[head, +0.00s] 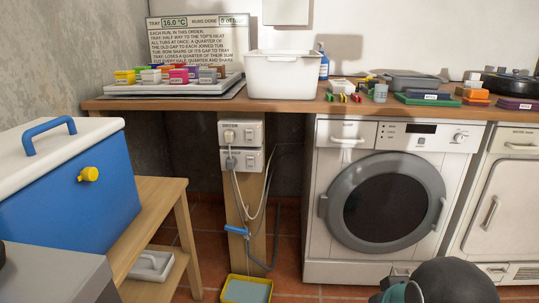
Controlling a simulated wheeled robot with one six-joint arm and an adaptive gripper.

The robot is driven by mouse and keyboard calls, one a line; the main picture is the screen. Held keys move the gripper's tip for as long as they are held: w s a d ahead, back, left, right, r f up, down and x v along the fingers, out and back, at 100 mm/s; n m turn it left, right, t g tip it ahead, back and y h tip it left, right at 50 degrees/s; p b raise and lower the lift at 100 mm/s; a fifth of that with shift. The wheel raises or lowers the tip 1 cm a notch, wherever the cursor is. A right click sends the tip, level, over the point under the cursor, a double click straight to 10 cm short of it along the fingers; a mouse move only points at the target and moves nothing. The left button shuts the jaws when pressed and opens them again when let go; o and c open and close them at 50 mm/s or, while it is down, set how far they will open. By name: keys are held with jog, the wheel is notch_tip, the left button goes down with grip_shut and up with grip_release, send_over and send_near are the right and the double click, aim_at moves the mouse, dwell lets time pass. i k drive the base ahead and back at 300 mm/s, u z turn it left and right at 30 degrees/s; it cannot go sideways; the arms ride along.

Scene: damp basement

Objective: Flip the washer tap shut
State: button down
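The washer tap has a blue lever (237,230) and sits low on a wooden post under the worktop. The lever lies nearly level across the post, sloping slightly down to the right. A grey hose (274,240) runs beside the tap. A shallow yellow tray (247,289) with a pale blue-grey inside stands on the floor below the tap. The washer (384,200) stands to the right with its round door shut. Parts of my arm show at the bottom right; my gripper's fingers are not visible, and nothing touches the tap.
Two sockets (241,146) with hanging cables are on the post above the tap. A wooden stand (160,215) with a blue-and-white cooler (70,185) is at the left. The worktop (290,106) overhangs the post.

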aim_at(232, 229)
jog(key=z, duration=0.3)
jog(key=i, duration=0.95)
jog(key=u, duration=0.4)
